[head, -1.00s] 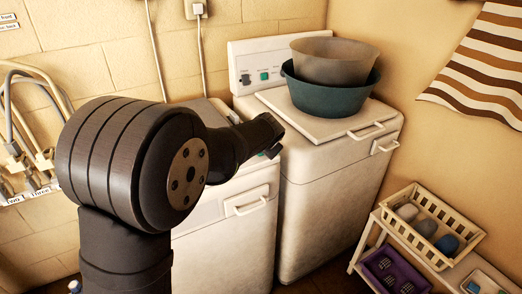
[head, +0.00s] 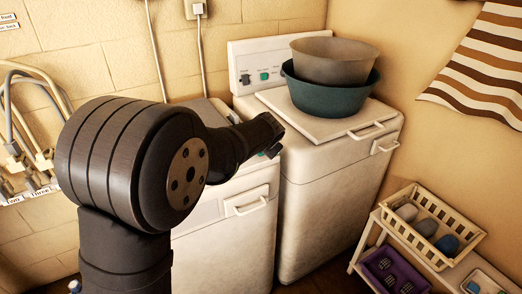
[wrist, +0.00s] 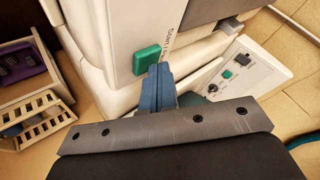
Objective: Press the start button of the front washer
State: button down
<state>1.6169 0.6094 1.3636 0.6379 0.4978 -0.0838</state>
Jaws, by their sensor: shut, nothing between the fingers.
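A green button (wrist: 146,60) with partly readable "START" lettering beside it sits on a pale panel in the wrist view. My gripper (wrist: 158,72) is shut and empty. Its blue-grey fingertips are right beside the button's lower right edge; I cannot tell whether they touch it. In the head view, the nearer white washer (head: 247,203) stands at the left, with its top and panel mostly hidden behind my arm. My gripper (head: 274,149) shows there as a dark tip over the gap between the two washers.
A second white washer (head: 330,180) stands at the right, with a teal basin (head: 325,97) and a grey basin (head: 335,62) on its lid. Its control panel (head: 260,78) has another green button. A low rack with a cream basket (head: 405,222) stands at right.

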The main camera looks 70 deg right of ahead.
jog(key=shift+r, duration=0.7)
jog(key=shift+r, duration=2.5)
